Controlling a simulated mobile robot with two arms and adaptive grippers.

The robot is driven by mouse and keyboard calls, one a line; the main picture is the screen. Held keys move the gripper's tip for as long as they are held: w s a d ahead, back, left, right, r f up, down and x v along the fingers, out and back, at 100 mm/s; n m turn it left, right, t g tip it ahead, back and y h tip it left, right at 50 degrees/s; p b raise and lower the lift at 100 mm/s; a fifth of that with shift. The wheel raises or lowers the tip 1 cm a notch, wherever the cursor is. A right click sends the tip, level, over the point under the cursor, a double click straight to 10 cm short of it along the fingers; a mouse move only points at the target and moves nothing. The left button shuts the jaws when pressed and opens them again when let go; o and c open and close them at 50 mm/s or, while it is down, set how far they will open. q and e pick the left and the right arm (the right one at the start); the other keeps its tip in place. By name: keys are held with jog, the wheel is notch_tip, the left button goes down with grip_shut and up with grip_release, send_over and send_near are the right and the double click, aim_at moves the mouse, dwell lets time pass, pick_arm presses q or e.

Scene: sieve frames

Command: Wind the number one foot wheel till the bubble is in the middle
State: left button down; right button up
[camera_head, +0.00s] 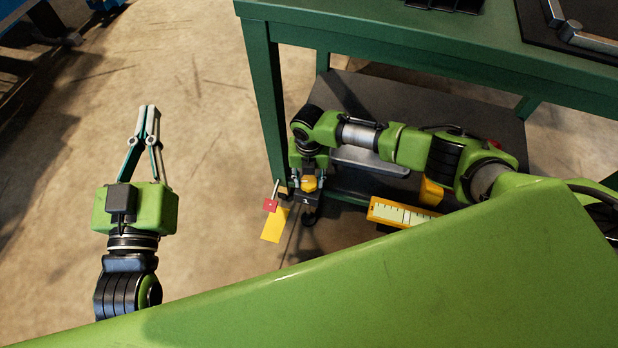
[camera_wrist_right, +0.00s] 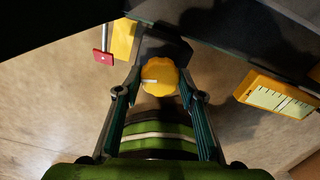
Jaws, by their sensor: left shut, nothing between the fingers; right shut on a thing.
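The yellow foot wheel (camera_wrist_right: 160,77), a lobed knob with a white mark, sits on a dark bracket at the bench's foot. It shows small in the head view (camera_head: 309,184). My right gripper (camera_wrist_right: 159,84) is shut on it, one finger on each side. The level (camera_head: 402,213) is a yellow bar with a pale, ticked vial, right of the wheel. It also shows in the wrist view (camera_wrist_right: 277,95); I cannot make out the bubble. My left gripper (camera_head: 149,109) is shut and empty over bare floor. No number is readable on the wheel.
The floor around my left gripper is clear.

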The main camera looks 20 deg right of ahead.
aim_at(309, 181)
dwell(0.4)
jog(key=o, duration=1.1)
notch_tip(309, 181, up, 12)
